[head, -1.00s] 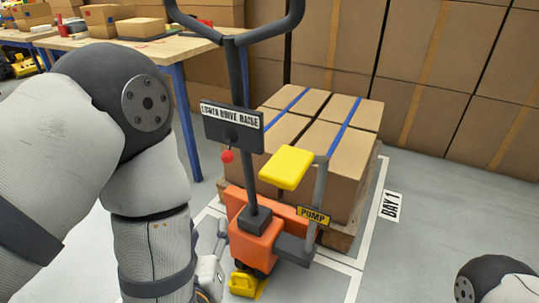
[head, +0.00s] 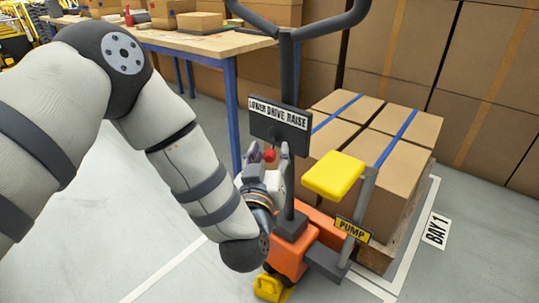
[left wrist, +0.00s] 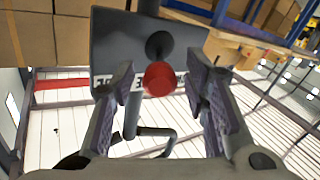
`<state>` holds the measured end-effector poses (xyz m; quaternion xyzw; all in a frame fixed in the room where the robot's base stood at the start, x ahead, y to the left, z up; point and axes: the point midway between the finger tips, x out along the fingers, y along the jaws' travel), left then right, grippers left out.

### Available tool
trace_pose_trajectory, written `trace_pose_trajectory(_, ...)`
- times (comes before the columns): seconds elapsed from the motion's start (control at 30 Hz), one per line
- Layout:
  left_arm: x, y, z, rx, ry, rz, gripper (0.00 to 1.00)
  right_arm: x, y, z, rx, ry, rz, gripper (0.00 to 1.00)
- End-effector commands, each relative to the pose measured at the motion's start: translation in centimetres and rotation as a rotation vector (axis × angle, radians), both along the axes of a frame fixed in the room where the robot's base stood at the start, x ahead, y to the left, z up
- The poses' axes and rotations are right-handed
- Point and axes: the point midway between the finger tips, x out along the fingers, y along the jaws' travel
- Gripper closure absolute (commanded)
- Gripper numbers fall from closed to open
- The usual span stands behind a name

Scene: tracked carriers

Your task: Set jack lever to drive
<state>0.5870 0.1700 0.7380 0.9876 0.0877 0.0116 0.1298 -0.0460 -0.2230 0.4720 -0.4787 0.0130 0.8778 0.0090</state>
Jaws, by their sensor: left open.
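The pallet jack (head: 296,238) stands upright with a dark sign plate (head: 279,127) on its mast reading "LOWER DRIVE RAISE". The jack lever ends in a red knob (head: 269,155) below that plate. In the left wrist view the red knob (left wrist: 160,78) is between the two fingers, with a gap on each side. My left gripper (head: 269,160) is open around the knob, not closed on it. The wrist view is turned over, and the plate (left wrist: 145,48) shows behind the knob with its lettering partly hidden. My right gripper is not in view.
The yellow pump pedal (head: 334,176) on its post, labelled PUMP, is just right of my left gripper. Strapped boxes (head: 385,140) on a pallet stand behind it. A worktable (head: 205,42) is at the back left. Clear floor lies at the lower left.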

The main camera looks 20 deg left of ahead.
Motion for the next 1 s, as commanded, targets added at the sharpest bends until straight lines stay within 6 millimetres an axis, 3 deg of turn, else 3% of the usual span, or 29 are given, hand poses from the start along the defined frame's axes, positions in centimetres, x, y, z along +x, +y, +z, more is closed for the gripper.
trace_pose_trajectory(0.23, 0.2, 0.0, 0.0, 0.000, 0.000, 0.000, 0.58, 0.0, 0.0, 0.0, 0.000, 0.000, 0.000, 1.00)
trace_pose_trajectory(0.43, 0.2, 0.0, 0.0, 0.000, 0.000, 0.000, 1.00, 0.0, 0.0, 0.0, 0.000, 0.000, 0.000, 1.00)
trace_pose_trajectory(0.77, 0.1, 0.3, 0.1, 0.000, 0.000, -0.020, 1.00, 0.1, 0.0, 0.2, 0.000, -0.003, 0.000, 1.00)
trace_pose_trajectory(1.0, 0.0, 1.4, 0.3, 0.002, 0.001, -0.140, 1.00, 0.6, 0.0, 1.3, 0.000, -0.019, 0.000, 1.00)
